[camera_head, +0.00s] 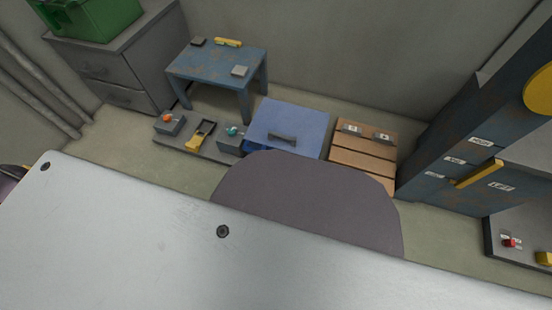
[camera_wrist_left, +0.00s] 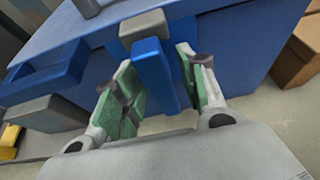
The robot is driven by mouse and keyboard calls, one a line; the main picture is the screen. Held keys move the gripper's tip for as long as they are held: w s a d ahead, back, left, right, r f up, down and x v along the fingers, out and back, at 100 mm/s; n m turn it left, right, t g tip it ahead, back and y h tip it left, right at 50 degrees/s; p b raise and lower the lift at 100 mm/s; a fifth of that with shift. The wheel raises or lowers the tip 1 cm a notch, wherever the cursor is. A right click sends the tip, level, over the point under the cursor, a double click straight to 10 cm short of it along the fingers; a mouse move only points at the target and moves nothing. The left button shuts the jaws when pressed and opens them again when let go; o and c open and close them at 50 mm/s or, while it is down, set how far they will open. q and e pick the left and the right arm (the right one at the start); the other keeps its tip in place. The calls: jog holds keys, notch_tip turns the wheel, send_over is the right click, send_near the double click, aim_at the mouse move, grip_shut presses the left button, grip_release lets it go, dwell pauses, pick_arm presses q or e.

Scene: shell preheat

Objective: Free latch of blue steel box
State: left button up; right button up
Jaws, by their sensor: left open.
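The blue steel box (camera_head: 300,117) stands on the floor in the head view, with a dark handle (camera_head: 282,137) on its lid. It fills much of the left wrist view (camera_wrist_left: 225,45). A bright blue latch bar (camera_wrist_left: 155,75) stands out on its front, below a grey block (camera_wrist_left: 143,24). My left gripper (camera_wrist_left: 158,70) is open, with its green-padded fingers on either side of the latch bar. I cannot tell whether either finger touches it. My left gripper is hidden in the head view, and my right gripper does not show.
Left of the box are control boxes with an orange knob (camera_head: 167,118) and a teal knob (camera_head: 233,131), plus a yellow-and-black item (camera_head: 199,135). A blue table (camera_head: 217,62) stands behind. A wooden crate (camera_head: 363,152) is close on the right, before a tall blue cabinet (camera_head: 440,150).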

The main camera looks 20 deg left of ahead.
pick_arm(q)
jog(key=shift+w, duration=0.15)
grip_shut()
dwell(0.4)
jog(key=shift+d+m+p, duration=0.1)
jog(key=shift+m+p, duration=0.2)
jog(key=shift+d+m+y+p, duration=0.1)
jog(key=shift+m+y+p, duration=0.2)
jog(key=shift+m+y, duration=0.7)
jog(key=shift+m, duration=0.1)
grip_release()
